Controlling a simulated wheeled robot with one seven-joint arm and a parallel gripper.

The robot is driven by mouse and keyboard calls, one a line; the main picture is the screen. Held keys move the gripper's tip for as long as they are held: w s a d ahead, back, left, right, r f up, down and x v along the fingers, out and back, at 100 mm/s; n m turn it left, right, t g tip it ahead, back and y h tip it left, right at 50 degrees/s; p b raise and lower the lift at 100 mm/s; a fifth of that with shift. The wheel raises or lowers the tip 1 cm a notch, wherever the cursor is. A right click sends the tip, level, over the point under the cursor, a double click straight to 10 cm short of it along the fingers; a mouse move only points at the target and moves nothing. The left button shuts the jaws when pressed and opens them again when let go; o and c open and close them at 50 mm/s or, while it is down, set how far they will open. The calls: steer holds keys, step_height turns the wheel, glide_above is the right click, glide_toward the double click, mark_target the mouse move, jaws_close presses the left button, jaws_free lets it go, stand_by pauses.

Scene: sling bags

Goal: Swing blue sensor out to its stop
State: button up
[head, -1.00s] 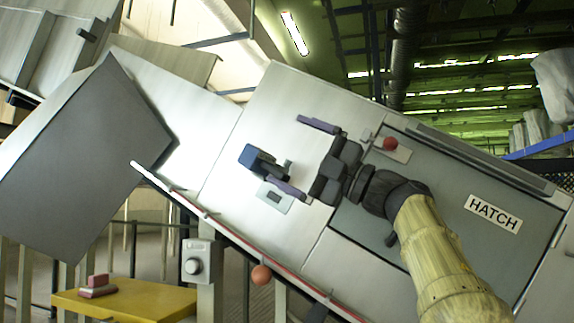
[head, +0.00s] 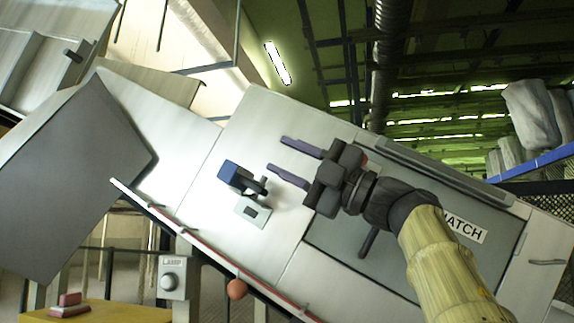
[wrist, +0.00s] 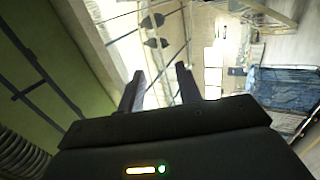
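The blue sensor (head: 233,176) is a dark blue block on a black arm that joins a pale bracket plate (head: 252,212) on the light metal panel. My gripper (head: 287,160) is in front of the panel, to the right of the sensor and slightly above it. Its two purple fingers point left and stand wide apart with nothing between them. The lower finger ends near the sensor's black arm; whether they touch cannot be told. In the wrist view my gripper (wrist: 158,80) also shows two spread fingers, and the sensor is not seen there.
A hatch door labelled HATCH (head: 470,232) lies behind my arm, with a dark handle (head: 369,241). An orange ball (head: 237,289) is below the panel edge. A grey dial box (head: 171,278) and a yellow table (head: 110,312) are lower left. A large grey sheet (head: 70,180) is at left.

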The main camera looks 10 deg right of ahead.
steer(key=s+d+f+b, duration=0.1)
steer(key=s+f+b, duration=0.1)
steer(key=s+b, duration=0.2)
steer(key=shift+s+d+f, duration=0.15)
steer(key=shift+s, duration=0.9)
steer(key=shift+w, duration=0.2)
